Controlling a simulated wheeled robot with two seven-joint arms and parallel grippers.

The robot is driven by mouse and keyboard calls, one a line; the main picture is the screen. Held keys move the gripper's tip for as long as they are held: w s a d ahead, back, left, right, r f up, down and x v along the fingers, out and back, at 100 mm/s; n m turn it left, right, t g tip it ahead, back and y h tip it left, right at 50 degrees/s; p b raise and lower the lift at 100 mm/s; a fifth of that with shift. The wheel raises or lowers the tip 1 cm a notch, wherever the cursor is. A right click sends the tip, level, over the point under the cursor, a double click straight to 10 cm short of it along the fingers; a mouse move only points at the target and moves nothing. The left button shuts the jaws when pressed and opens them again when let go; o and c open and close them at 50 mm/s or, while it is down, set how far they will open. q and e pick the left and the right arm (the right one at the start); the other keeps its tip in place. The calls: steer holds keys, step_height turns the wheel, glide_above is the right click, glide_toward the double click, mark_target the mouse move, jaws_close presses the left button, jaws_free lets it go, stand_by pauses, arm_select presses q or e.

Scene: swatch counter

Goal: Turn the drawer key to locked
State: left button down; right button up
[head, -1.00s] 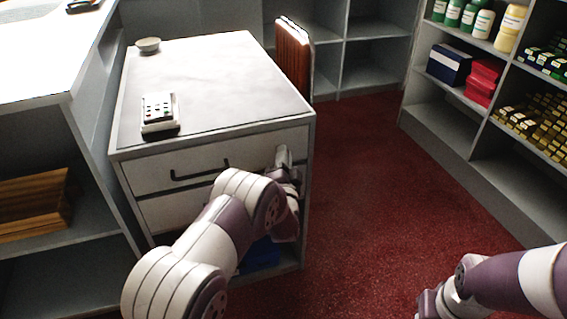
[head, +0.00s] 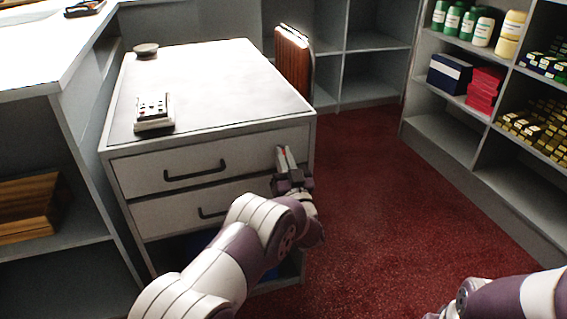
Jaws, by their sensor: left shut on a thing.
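The drawer unit (head: 145,170) has an upper drawer and a lower drawer, each with a dark bar handle. My left gripper (head: 283,158) is at the right end of the upper drawer's front, its fingers pointing at that face. My right arm (head: 510,298) shows at the lower right. Its gripper is mostly cut off by the bottom edge, and its fingers do not show.
A calculator-like device (head: 154,112) and a small bowl (head: 146,49) stand on the unit's top. Shelves with bottles and boxes line the right. Red carpet (head: 385,190) is clear between.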

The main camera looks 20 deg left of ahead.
arm_select(q)
steer(key=shift+n+y+b, duration=0.3)
steer(key=shift+n+y, duration=0.2)
steer(key=shift+n, duration=0.4)
steer(key=shift+r+n, duration=0.1)
steer(key=shift+n, duration=0.3)
steer(key=c, duration=1.2)
jaws_free()
steer(key=p+v, duration=0.3)
steer(key=v, duration=0.9)
steer(key=shift+s+d+p, duration=0.25)
steer(key=shift+d+p, duration=0.05)
